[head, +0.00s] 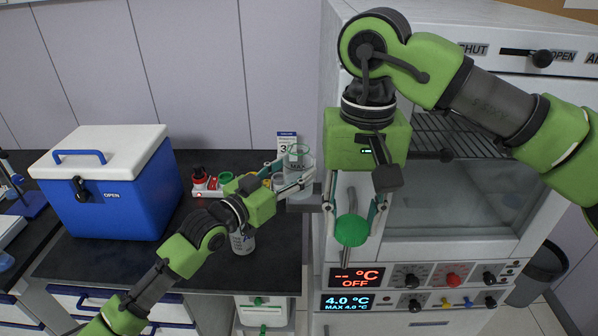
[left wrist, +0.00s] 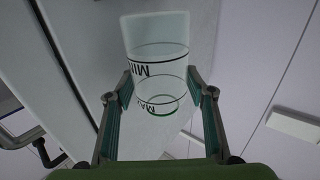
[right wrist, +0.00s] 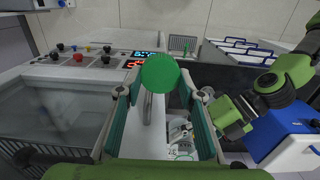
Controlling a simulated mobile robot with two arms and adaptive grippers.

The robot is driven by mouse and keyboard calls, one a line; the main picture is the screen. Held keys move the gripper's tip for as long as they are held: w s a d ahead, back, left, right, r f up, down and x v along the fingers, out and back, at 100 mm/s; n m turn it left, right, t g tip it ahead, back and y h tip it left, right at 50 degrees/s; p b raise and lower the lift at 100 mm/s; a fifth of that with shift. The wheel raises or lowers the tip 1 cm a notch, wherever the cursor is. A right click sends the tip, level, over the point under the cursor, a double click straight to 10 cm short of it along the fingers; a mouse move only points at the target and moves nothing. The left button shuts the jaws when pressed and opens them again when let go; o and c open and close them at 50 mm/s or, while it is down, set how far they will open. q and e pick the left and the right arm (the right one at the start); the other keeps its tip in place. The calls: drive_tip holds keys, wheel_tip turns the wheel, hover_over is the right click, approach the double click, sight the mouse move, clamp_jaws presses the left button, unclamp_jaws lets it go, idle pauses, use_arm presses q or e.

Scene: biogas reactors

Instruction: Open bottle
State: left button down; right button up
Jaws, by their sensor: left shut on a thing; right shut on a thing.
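My left gripper (head: 296,176) is shut on a clear bottle (head: 299,161) and holds it above the far edge of the black bench. In the left wrist view the bottle (left wrist: 158,75) is see-through, with black MIN and MAX marks, between the fingertips. No cap shows on it. My right gripper (head: 352,226) points down and is shut on a round green cap (head: 352,231), to the right of the bottle and apart from it. The cap (right wrist: 161,73) also shows between the fingertips in the right wrist view.
A blue cooler box (head: 115,195) with a white lid stands on the bench at left. Red-capped small bottles (head: 205,180) and a white labelled can (head: 243,241) stand near my left arm. A white machine (head: 440,247) with displays and knobs is close at right.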

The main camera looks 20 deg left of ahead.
sight(299, 174)
use_arm(q)
drive_tip(key=shift+x, duration=1.1)
use_arm(e)
drive_tip(key=shift+r, duration=0.3)
use_arm(q)
wheel_tip(299, 174, down, 3)
drive_tip(key=shift+r+p, duration=0.25)
drive_tip(key=shift+p, duration=0.4)
use_arm(e)
drive_tip(key=shift+r, duration=0.6)
use_arm(q)
drive_tip(key=shift+f, duration=0.4)
drive_tip(key=shift+f, duration=0.15)
use_arm(e)
drive_tip(key=shift+f, duration=0.15)
use_arm(q)
drive_tip(key=c, duration=1.1)
unclamp_jaws()
drive_tip(key=shift+f, duration=0.1)
drive_tip(key=shift+o, duration=0.6)
